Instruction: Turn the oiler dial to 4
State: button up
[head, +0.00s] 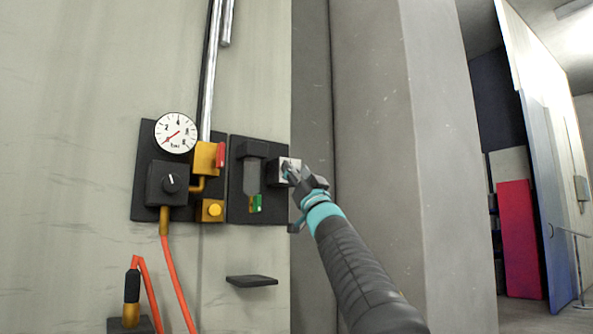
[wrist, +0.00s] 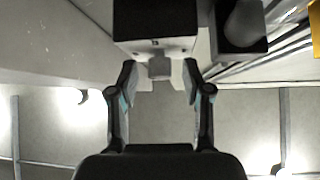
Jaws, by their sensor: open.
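The oiler dial is a small grey knob (wrist: 160,68) on the pale face of a dark box (wrist: 155,25) in the wrist view. In the head view that box (head: 276,174) sits at the right of the oiler panel, its pale face partly hidden by my gripper (head: 293,174). In the wrist view my gripper (wrist: 160,75) is open, with one finger on each side of the knob. A gap shows between each finger and the knob. The numbers on the face are too small to read, so I cannot tell the dial's setting.
Left of the box are the oiler bowl (head: 250,178) with a green part (head: 257,203), a yellow valve block with a red handle (head: 220,155), a pressure gauge (head: 176,132) and a black regulator knob (head: 170,184). A small dark shelf (head: 251,281) juts out below. A grey column (head: 395,130) stands right.

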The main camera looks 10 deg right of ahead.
grip_shut()
jog(key=shift+d+n+y, duration=0.1)
jog(key=shift+n+y, duration=0.6)
jog(key=n+g+y, duration=0.1)
jog(key=n+y, duration=0.1)
jog(key=n, duration=0.1)
jog(key=n+g+y+p, duration=0.1)
jog(key=n+g+y, duration=0.1)
jog(key=n+y, duration=0.1)
jog(key=shift+d, duration=0.1)
jog(key=shift+n+g+y, duration=1.4)
jog(key=shift+n+y, duration=0.2)
jog(key=shift+n, duration=0.4)
jog(key=shift+n+g+y, duration=0.9)
jog(key=shift+n+g, duration=0.2)
jog(key=shift+n, duration=0.4)
